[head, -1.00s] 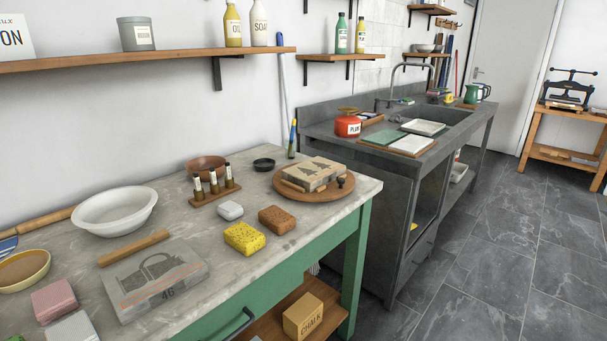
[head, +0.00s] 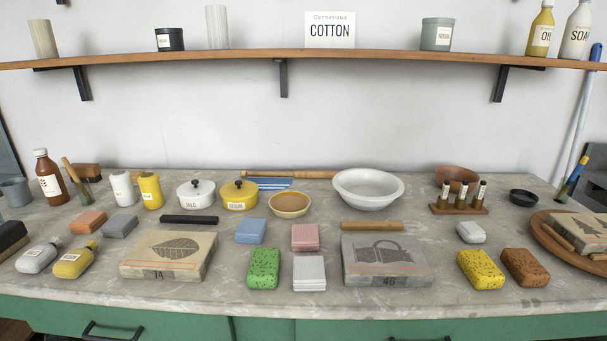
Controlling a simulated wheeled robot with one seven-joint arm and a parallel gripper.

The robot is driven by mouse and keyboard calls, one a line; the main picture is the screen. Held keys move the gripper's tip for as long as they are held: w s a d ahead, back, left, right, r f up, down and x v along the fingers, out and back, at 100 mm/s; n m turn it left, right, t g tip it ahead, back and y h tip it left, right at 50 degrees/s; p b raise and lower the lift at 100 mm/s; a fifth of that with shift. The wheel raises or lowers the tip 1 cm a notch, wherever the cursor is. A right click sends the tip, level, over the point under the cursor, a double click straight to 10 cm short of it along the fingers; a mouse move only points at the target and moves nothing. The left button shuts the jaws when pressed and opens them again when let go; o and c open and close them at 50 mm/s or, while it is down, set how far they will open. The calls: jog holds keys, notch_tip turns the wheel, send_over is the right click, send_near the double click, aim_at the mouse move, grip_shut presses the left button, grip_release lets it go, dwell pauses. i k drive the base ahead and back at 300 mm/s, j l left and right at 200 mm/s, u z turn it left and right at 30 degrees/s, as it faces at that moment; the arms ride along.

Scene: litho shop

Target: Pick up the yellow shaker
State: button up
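The yellow shaker (head: 150,191) is a small upright yellow cylinder with a pale label. It stands toward the back left of the grey stone worktop (head: 330,290). A similar white shaker (head: 122,190) stands close on its left. My gripper is not in view.
A brown bottle (head: 48,178) and a brush (head: 75,182) stand left of the shakers; a white lidded pot (head: 196,194) is right. A black bar (head: 189,219), grey block (head: 120,224) and leaf-printed stone (head: 169,255) lie in front. A shelf (head: 380,57) runs above.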

aim_at(149, 183)
jog(key=i+j+z, duration=0.1)
jog(key=j, duration=0.25)
jog(key=i+j+z, duration=0.1)
jog(key=j, duration=0.25)
jog(key=i+j+z, duration=0.1)
jog(key=j, duration=0.25)
jog(key=i+j+z, duration=0.1)
jog(key=j, duration=0.25)
